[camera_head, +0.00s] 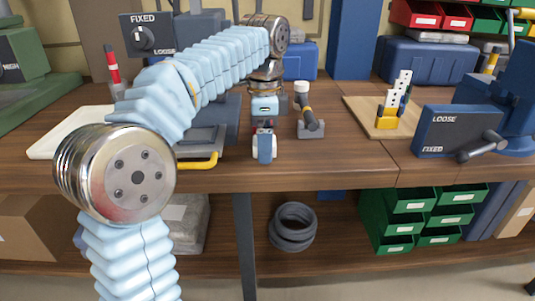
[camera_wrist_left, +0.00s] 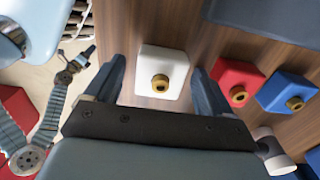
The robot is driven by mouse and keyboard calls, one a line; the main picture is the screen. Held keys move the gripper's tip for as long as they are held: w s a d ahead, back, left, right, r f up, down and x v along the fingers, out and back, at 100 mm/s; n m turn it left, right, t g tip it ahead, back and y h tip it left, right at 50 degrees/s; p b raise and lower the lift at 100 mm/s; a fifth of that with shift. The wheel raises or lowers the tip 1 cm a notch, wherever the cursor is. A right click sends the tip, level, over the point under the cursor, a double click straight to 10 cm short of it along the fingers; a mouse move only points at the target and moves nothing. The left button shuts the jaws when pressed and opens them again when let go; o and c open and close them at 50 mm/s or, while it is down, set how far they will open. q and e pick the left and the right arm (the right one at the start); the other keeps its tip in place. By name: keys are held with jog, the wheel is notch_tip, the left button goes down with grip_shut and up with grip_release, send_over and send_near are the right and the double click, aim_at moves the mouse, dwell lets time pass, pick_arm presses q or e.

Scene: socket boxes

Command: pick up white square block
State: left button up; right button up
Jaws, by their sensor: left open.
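The white square block (camera_wrist_left: 147,63) has a round brass socket on it and rests on the brown wooden surface in the left wrist view. My left gripper (camera_wrist_left: 158,68) is open, with one dark blue finger on each side of the block. A gap shows between the block and each finger. In the head view my left gripper (camera_head: 264,150) points down over the bench, and I cannot clearly make out the white block behind it. My right gripper (camera_wrist_left: 82,58) appears small at the left of the wrist view; its jaws are unclear.
A red block (camera_wrist_left: 233,75) and a blue block (camera_wrist_left: 285,88), both with brass sockets, sit right of the white one in the wrist view. A clamp-like tool (camera_head: 308,118) stands close right of my left gripper. A blue switch box (camera_head: 440,130) is farther right.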

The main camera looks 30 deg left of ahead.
pick_arm(q)
jog(key=shift+r, duration=0.1)
jog(key=c, duration=1.2)
